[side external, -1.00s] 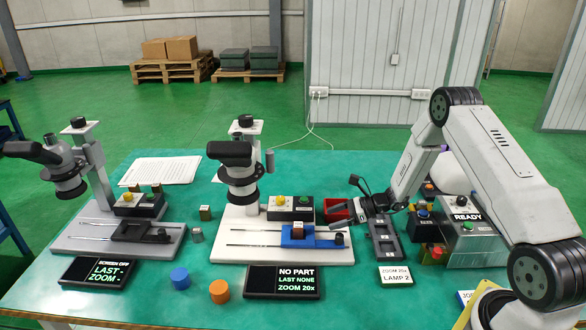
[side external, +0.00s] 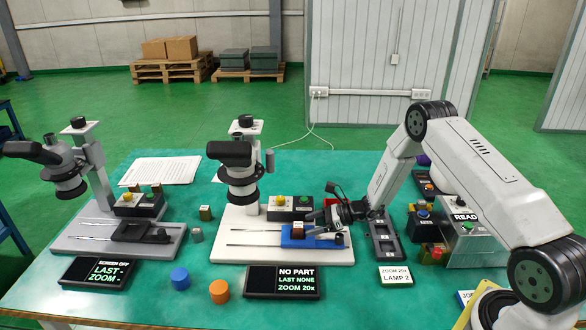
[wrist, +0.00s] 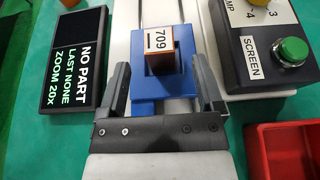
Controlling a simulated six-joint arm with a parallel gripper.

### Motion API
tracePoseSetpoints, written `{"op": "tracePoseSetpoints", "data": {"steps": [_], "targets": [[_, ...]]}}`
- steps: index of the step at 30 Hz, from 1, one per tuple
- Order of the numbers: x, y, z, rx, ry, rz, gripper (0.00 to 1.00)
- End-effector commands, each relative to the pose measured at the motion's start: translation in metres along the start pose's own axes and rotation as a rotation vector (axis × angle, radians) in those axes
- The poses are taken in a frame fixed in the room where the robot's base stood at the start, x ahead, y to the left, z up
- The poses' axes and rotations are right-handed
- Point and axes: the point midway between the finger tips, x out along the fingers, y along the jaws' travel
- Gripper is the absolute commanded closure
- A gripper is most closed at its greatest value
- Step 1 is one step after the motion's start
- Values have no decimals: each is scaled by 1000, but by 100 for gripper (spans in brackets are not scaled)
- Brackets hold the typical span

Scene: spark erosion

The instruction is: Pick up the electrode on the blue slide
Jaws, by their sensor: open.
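My gripper (wrist: 161,80) is open in the wrist view. Its two dark fingers straddle the blue slide, one on each side, with the electrode between and just ahead of their tips. The fingers do not touch the electrode. In the side view, my gripper (side external: 322,228) is just right of the electrode, and its fingertips are hard to make out.
The white microscope (side external: 243,170) rises left of the slide. A button box (wrist: 268,42) stands close on the right, with a red tray (wrist: 284,150) nearer. A display (wrist: 76,62) reading NO PART lies to the left.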

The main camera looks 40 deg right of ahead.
Motion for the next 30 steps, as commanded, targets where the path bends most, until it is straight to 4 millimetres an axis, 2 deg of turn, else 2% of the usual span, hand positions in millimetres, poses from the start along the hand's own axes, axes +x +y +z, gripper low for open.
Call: {"op": "tracePoseSetpoints", "data": {"steps": [8,21,30], "targets": [[7,1,-1,0,1,2,15],[50,0,-1,0,1,3,15],[52,0,0,0,1,1,15]]}}
